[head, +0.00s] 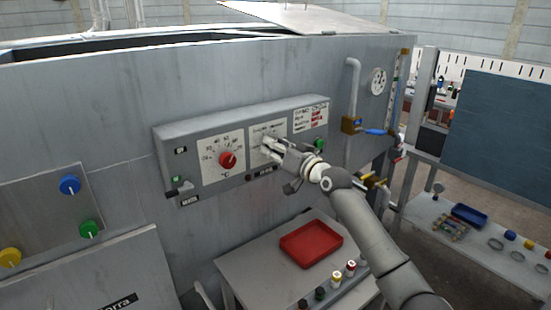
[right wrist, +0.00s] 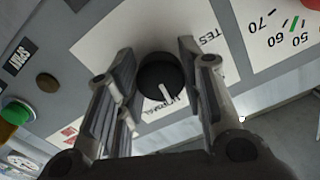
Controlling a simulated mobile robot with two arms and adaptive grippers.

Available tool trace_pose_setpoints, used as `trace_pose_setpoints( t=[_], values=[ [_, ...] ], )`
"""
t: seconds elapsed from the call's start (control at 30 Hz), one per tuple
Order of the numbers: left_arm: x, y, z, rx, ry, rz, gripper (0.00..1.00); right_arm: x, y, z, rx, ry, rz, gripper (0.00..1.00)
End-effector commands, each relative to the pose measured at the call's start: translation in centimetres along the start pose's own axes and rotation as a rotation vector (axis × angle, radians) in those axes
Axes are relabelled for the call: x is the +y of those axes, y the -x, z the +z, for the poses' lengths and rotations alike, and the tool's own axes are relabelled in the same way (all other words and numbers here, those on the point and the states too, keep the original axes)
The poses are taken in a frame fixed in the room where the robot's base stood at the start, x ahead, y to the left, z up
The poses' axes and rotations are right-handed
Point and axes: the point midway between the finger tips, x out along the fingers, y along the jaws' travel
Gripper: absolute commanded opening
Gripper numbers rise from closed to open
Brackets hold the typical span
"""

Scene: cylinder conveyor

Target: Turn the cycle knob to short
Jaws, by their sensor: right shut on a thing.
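The cycle knob (right wrist: 160,76) is black and round with a white pointer line, on a pale dial plate of the grey control panel (head: 185,138). In the right wrist view its pointer faces the bottom of the picture, beside lettering that reads like "NORMAL". My right gripper (head: 267,146) is at this dial, with one finger on each side of the knob, shut on it. In the head view the gripper hides the knob. Other dial markings are partly hidden by the fingers. My left gripper is not in view.
A red temperature knob (head: 228,160) sits left of the cycle dial, and a green button (head: 320,144) to the right. A small lever (head: 178,189) juts out at the panel's lower left. Below stands a table with a red tray (head: 311,243).

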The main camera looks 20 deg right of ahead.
Motion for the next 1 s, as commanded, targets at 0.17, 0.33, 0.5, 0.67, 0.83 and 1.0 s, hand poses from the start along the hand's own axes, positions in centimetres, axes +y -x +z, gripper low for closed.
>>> trace_pose_setpoints(
  t=[0.17,0.33,0.5,0.67,0.83,1.0],
  values=[
    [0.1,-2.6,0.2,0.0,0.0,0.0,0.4,0.3,0.0,0.4,0.001,0.174,0.001,0.12],
    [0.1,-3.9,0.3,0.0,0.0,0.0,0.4,0.3,0.0,0.3,0.0,0.329,0.001,0.12],
    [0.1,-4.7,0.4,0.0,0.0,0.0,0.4,0.3,0.0,0.1,0.0,0.463,0.002,0.12],
    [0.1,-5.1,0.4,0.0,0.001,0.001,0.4,0.3,0.0,0.1,-0.002,0.561,0.002,0.12],
    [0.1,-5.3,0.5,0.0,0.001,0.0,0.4,0.2,0.0,0.0,-0.002,0.63,0.001,0.12],
    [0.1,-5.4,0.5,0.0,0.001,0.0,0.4,0.2,0.0,0.0,-0.001,0.668,0.001,0.12]
  ],
)
